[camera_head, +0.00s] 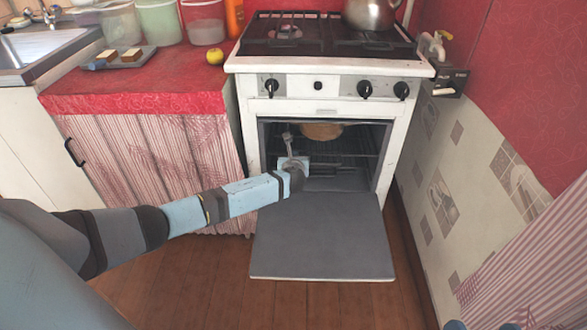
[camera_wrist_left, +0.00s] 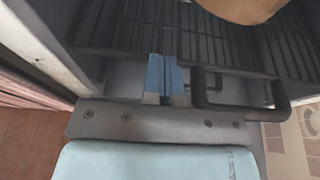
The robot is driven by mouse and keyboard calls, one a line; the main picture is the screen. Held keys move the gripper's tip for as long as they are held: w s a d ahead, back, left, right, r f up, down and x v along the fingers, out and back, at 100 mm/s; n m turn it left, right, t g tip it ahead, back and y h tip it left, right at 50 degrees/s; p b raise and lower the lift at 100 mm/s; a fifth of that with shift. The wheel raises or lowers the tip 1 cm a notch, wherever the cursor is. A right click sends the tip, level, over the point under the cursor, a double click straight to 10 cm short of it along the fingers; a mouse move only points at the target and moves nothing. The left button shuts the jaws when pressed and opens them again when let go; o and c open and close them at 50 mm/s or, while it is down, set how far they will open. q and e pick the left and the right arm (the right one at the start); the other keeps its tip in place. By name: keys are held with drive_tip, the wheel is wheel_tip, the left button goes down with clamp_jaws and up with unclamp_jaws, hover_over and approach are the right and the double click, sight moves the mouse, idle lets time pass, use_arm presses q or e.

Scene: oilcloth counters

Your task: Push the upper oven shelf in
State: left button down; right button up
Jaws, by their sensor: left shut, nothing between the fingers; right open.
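The white oven (camera_head: 330,100) stands with its door (camera_head: 322,235) folded down. Inside, the upper shelf (camera_head: 350,143) is a dark wire rack; it also shows in the left wrist view (camera_wrist_left: 125,28). A round tan item (camera_head: 321,131) rests on the rack; its edge shows in the wrist view (camera_wrist_left: 245,8). My left gripper (camera_head: 288,140) is in the oven opening, left of its middle. Its blue fingertips (camera_wrist_left: 167,75) are shut and empty at the rack's front edge; contact cannot be told. Of my right gripper (camera_head: 485,325), only small tips show at the bottom edge, apart.
My left arm crosses in front of the red-covered counter (camera_head: 130,95) and its striped curtain. A kettle (camera_head: 371,12) stands on the hob. A dark looped bar (camera_wrist_left: 240,110) is just right of my left fingers in the wrist view. The tiled wall (camera_head: 470,190) bounds the right side.

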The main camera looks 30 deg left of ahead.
use_arm(q)
drive_tip(key=shift+w+a, duration=0.35)
drive_tip(key=shift+w, duration=0.3)
drive_tip(key=shift+w+a, duration=0.35)
drive_tip(key=shift+w, duration=0.25)
drive_tip(key=shift+f, duration=0.1)
